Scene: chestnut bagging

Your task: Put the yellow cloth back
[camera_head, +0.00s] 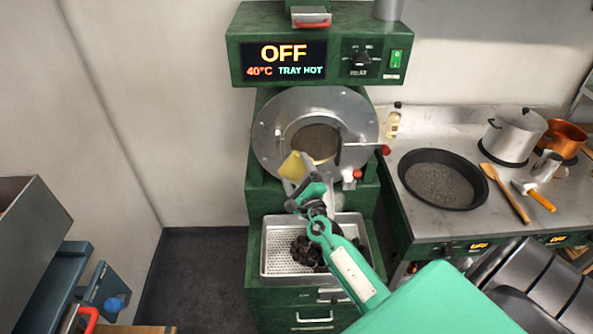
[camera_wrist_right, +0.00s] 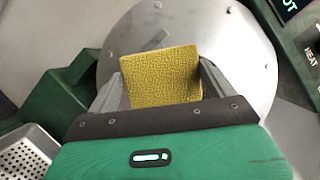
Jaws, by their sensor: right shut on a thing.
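The yellow cloth (camera_head: 293,167) is a small square piece held up in front of the roaster's round steel front plate (camera_head: 268,140). My right gripper (camera_head: 299,180) is shut on the cloth. In the right wrist view the cloth (camera_wrist_right: 161,75) stands between the two grey fingers of the gripper (camera_wrist_right: 160,90), with the steel plate behind it. Whether the cloth touches the plate cannot be told. My left gripper is not in view.
The green roaster's display (camera_head: 284,60) reads OFF, 40°C, TRAY HOT. Below the gripper a perforated tray (camera_head: 273,262) holds dark chestnuts (camera_head: 307,252). A black pan (camera_head: 441,180), wooden spoon (camera_head: 508,194) and pots stand on the right counter. Floor at left is clear.

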